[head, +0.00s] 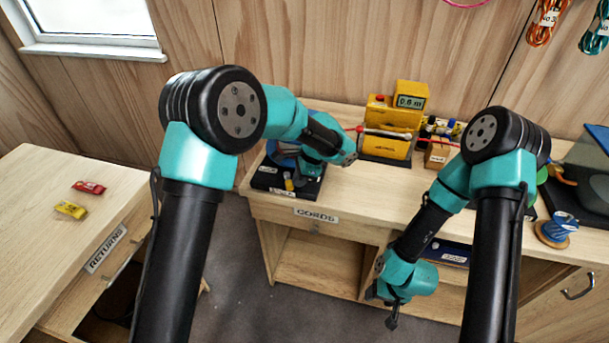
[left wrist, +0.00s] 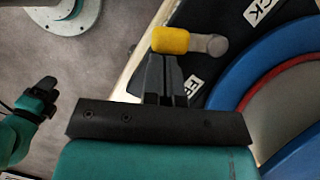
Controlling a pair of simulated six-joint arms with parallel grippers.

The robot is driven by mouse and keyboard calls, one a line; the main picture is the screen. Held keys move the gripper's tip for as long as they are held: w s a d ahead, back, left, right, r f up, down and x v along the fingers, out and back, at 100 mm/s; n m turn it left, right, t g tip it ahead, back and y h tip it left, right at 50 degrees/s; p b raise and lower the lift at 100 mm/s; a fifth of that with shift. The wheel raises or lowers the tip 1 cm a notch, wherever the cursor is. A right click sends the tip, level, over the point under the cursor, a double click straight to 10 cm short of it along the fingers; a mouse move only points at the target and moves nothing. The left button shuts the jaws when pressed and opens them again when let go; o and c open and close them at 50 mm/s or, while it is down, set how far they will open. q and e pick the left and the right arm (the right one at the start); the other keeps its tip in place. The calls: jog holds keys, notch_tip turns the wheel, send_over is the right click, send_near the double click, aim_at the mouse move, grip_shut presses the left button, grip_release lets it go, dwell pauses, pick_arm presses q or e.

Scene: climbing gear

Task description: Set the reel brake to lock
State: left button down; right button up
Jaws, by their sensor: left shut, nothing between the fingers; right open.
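The cord reel (head: 283,150) stands on a black base (head: 268,180) at the left end of the bench, partly hidden by my left arm. Its brake lever (left wrist: 210,45) is grey with a yellow knob (left wrist: 171,40); the knob also shows in the head view (head: 289,184). The lever points left in the left wrist view, between a label ending in "CK" (left wrist: 258,12) and a partly hidden label (left wrist: 195,86). My left gripper (head: 298,180) is shut and empty, its fingertips close beside the knob; contact is unclear. My right gripper (head: 392,318) is open and empty, low before the bench.
A blue spool (head: 560,228) sits at the right. A side table (head: 50,180) at left holds a red packet (head: 89,187) and a yellow packet (head: 70,209).

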aim_at(287, 186)
pick_arm(q)
jog(key=m, duration=0.1)
jog(key=s+a+m+t, duration=0.1)
jog(key=m, duration=0.1)
jog(key=shift+a, duration=0.25)
jog(key=m, duration=0.1)
jog(key=a+m+t, duration=0.1)
jog(key=shift+s+a+m, duration=0.25)
jog(key=shift+m, duration=0.05)
jog(key=m, duration=0.1)
jog(key=a+m+t, duration=0.1)
jog(key=shift+a+m+h, duration=0.25)
jog(key=shift+m+h, duration=0.15)
jog(key=m, duration=0.1)
jog(key=a+m, duration=0.1)
jog(key=m, duration=0.1)
jog(key=shift+w+a+t+h, duration=0.15)
jog(key=shift+a+t+h, duration=0.15)
jog(key=shift+t, duration=0.1)
jog(key=shift+w+d, duration=0.1)
jog(key=shift+d, duration=0.05)
jog(key=shift+w+d, duration=0.3)
jog(key=shift+w, duration=0.3)
